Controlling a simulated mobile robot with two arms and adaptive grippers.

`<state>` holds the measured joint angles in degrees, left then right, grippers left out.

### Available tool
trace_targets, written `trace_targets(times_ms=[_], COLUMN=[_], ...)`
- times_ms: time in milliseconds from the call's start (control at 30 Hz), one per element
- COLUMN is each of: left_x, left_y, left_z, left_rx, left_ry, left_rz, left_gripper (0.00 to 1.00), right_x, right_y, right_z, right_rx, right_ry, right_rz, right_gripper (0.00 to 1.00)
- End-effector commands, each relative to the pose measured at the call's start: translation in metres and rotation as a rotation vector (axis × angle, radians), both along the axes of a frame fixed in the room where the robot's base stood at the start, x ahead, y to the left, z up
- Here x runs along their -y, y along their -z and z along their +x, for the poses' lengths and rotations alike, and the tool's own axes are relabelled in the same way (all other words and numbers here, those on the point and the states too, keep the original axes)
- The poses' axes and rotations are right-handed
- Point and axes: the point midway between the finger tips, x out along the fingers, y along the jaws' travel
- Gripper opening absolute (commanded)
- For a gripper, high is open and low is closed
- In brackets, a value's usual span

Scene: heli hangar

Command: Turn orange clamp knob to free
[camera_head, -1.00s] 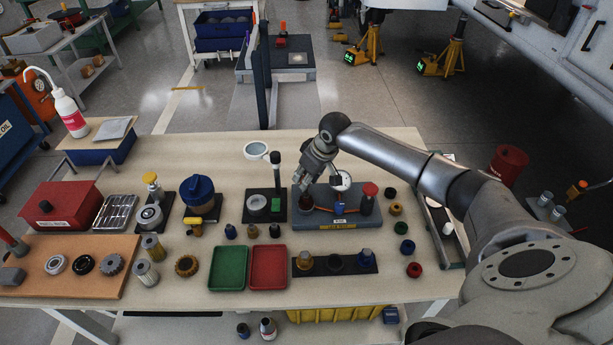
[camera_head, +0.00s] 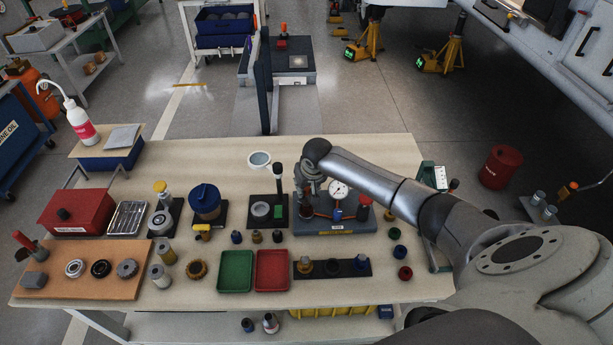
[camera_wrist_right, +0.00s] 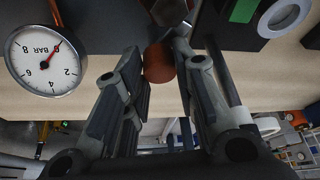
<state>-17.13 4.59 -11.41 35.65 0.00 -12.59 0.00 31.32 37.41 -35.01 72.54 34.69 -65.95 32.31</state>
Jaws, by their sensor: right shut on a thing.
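The orange clamp knob (camera_wrist_right: 158,63) shows as a dull orange-brown cylinder between my right gripper's fingers in the wrist view. My right gripper (camera_wrist_right: 157,68) is shut on it. In the head view my right gripper (camera_head: 308,205) reaches down over the left end of the grey test fixture (camera_head: 335,228), and the knob is mostly hidden there by the gripper. The fixture carries a round dial gauge (camera_head: 339,190), also large in the wrist view (camera_wrist_right: 46,45); its red needle points up and right there. I cannot tell the knob's turn angle. My left gripper is not in view.
A red knob (camera_head: 364,201) stands at the fixture's right end, and a small blue part (camera_head: 337,214) in its middle. A black stand (camera_head: 278,180) is close on the left. Green (camera_head: 235,271) and red (camera_head: 272,271) trays lie in front. The table's back is mostly clear.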

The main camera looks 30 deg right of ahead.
Motion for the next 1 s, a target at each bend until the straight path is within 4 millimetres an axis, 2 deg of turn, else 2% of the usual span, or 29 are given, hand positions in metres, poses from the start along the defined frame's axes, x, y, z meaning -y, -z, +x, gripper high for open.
trace_targets(times_ms=[33,100,400,667,1000], left_x=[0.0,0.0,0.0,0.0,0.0], left_y=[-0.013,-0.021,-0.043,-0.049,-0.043], left_z=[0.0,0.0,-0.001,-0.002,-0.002], left_rx=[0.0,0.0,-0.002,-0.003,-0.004], left_ry=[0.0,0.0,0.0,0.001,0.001], left_rz=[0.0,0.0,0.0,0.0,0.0], left_gripper=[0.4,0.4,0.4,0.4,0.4], right_x=[-0.003,-0.003,-0.004,-0.005,-0.004], right_y=[-0.006,-0.005,-0.003,-0.001,0.001], right_z=[0.0,0.0,0.001,0.003,0.004], right_rx=[-0.002,-0.002,-0.002,-0.001,-0.001], right_ry=[0.046,0.113,0.399,0.645,0.917], right_rz=[0.005,0.003,0.003,0.003,0.001], right_gripper=[0.02,0.02,0.02,0.02,0.02])
